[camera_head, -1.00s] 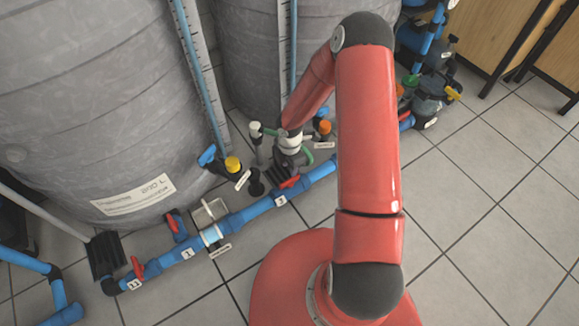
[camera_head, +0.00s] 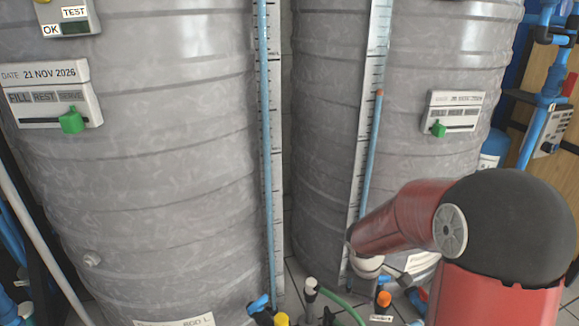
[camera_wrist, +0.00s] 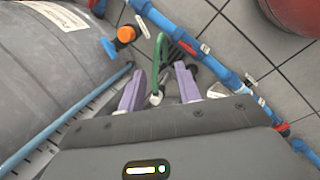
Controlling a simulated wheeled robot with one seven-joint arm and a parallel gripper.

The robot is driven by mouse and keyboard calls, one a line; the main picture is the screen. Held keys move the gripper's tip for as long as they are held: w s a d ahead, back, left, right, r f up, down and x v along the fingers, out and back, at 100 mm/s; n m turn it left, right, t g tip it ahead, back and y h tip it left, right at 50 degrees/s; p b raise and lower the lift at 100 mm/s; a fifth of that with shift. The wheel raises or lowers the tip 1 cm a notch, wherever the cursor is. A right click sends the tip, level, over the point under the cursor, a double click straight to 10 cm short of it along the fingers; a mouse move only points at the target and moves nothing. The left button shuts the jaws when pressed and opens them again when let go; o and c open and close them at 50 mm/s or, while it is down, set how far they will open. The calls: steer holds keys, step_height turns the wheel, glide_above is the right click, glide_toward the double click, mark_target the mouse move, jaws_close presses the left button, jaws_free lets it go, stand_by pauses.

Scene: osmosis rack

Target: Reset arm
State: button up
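My gripper (camera_wrist: 160,74) is open in the wrist view, its two purple fingers apart. A green hose (camera_wrist: 158,50) shows beyond and between the fingers; I cannot tell whether anything touches them. In the head view my red arm bends at the lower right and its forearm points left. The gripper itself cannot be made out there.
Two grey tanks, the left (camera_head: 150,180) and right (camera_head: 325,120), fill the head view. Blue pipes (camera_wrist: 225,75) run along the tiled floor in the wrist view. An orange-capped valve (camera_wrist: 126,34) sits near a tank.

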steer(key=s+a+r+m+t+y+p, duration=0.2)
steer(key=s+r+m, duration=1.1)
steer(key=s+r, duration=0.7)
steer(key=shift+a+r+t+y, duration=0.2)
steer(key=shift+a+t+y, duration=0.2)
steer(key=shift+a+t, duration=0.55)
